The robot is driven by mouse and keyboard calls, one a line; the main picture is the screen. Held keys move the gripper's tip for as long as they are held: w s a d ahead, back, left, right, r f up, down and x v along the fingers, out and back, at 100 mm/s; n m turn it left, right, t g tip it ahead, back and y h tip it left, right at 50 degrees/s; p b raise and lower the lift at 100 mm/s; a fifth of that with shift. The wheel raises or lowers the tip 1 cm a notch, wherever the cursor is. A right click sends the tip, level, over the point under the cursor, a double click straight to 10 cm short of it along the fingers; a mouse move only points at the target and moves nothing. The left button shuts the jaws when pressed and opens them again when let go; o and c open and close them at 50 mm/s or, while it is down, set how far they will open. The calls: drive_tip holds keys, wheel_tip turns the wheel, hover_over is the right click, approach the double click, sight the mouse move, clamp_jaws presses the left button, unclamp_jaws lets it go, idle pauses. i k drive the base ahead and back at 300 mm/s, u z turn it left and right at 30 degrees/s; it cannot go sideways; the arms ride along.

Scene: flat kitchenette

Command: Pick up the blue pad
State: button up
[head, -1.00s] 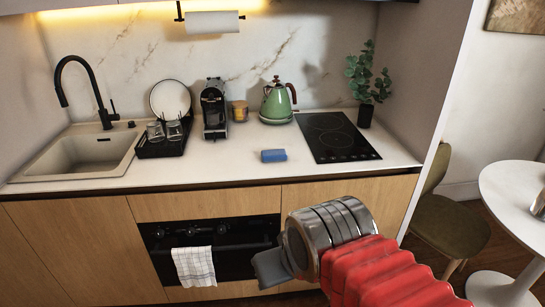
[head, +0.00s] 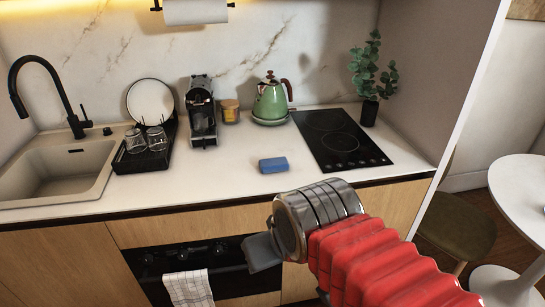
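The blue pad (head: 273,165) lies flat on the white countertop, left of the black cooktop and in front of the green kettle. My gripper (head: 262,252) is in front of the counter, below and nearer than the pad, and does not touch it. Only a grey finger part of the gripper shows at the left of my metal wrist and red arm sleeve. Its fingertips are not clear enough to tell whether they are apart.
The green kettle (head: 271,101) stands behind the pad, and the black cooktop (head: 340,139) is to its right. A coffee machine (head: 201,112), dish rack (head: 144,158) and sink (head: 55,170) are to the left. The counter around the pad is clear. A towel (head: 188,289) hangs on the oven.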

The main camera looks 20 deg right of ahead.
sight(278, 164)
drive_tip(key=u, duration=0.05)
drive_tip(key=i, duration=0.95)
